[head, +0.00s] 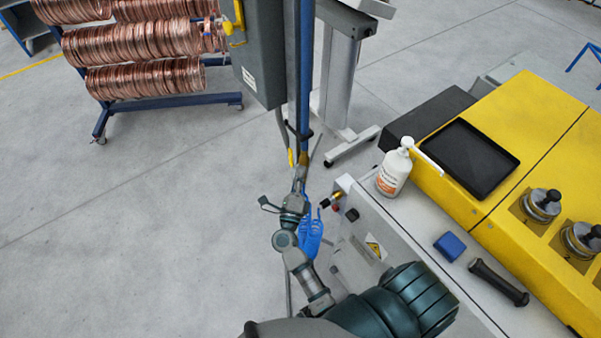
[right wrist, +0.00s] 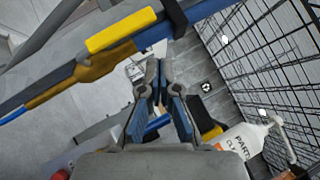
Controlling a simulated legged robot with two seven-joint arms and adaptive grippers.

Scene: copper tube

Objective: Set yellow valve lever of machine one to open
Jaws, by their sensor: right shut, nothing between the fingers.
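The yellow valve lever (head: 291,157) is beside the lower part of the blue pipe (head: 305,80), close to a brass-coloured valve body (head: 303,159). In the right wrist view the lever (right wrist: 121,29) is a yellow bar lying roughly along the blue pipe, with the brass-coloured body (right wrist: 85,78) to its lower left. My right gripper (head: 299,176) is just below the valve in the head view. In the right wrist view its fingers (right wrist: 158,68) point toward the pipe and hold nothing. I cannot tell whether they touch the valve. My left gripper is out of view.
A grey bench (head: 345,185) with a white bottle (head: 394,172) and the yellow machine (head: 520,110) are on the right. A blue coiled hose (head: 311,237) hangs beside my right arm.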

